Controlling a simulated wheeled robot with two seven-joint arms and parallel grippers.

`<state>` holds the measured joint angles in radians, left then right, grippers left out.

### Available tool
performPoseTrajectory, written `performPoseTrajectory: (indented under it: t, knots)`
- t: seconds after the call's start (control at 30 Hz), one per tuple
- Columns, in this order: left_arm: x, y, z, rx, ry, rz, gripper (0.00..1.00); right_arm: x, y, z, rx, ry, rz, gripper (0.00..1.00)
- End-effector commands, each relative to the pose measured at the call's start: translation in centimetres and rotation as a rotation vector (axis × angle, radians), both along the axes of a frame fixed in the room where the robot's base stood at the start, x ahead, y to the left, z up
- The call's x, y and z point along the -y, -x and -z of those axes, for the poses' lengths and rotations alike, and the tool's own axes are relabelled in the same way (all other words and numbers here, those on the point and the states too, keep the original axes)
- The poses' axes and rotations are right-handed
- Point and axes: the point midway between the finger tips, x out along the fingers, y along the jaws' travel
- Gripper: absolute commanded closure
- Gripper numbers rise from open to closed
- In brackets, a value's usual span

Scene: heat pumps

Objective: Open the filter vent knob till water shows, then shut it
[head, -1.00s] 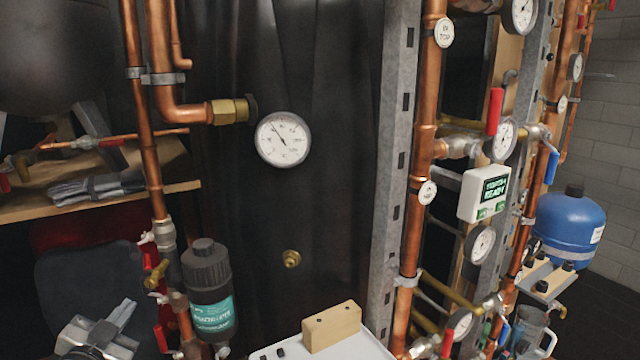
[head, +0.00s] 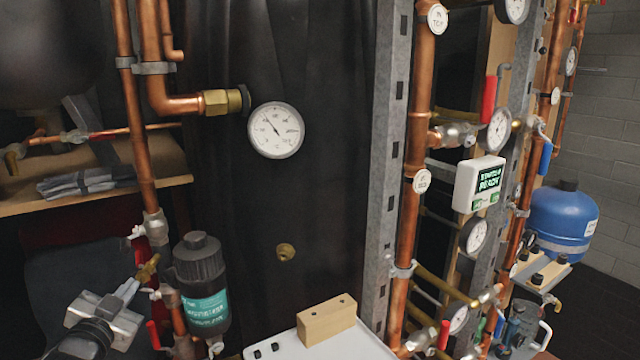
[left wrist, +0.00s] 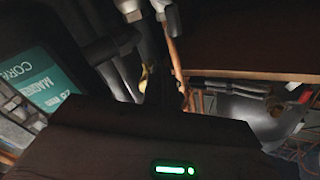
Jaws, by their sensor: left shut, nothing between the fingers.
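The filter (head: 203,290) is a dark canister with a teal label, on the copper pipe at lower left. A ridged dark cap (head: 196,241) tops it. A small brass fitting (head: 149,268) sticks out left of it. I cannot tell which part is the vent knob, and no water shows. My left gripper (head: 132,289) is shut and empty, its fingertips close to the brass fitting; I cannot tell whether they touch. In the left wrist view the filter label (left wrist: 48,82) is at left, and dark fingers (left wrist: 163,90) reach toward a yellowish part. My right gripper is not in view.
A round gauge (head: 276,130) hangs right of the filter. A white surface (head: 285,343) with a wooden block (head: 327,321) lies at lower right of it. A shelf (head: 100,195) with grey gloves is above my left gripper. Red-handled valves are close below.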

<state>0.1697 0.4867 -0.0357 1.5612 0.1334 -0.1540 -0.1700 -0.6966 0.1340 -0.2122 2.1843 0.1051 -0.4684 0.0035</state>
Motion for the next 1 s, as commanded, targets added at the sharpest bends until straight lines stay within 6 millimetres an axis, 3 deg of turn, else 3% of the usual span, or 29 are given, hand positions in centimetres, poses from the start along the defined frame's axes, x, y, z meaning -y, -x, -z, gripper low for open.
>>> performPoseTrajectory:
  t: [1.0]
  knots:
    - [0.78, -0.04, -0.60, 0.007, 0.003, 0.004, 1.00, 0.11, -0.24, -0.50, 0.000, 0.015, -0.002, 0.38]
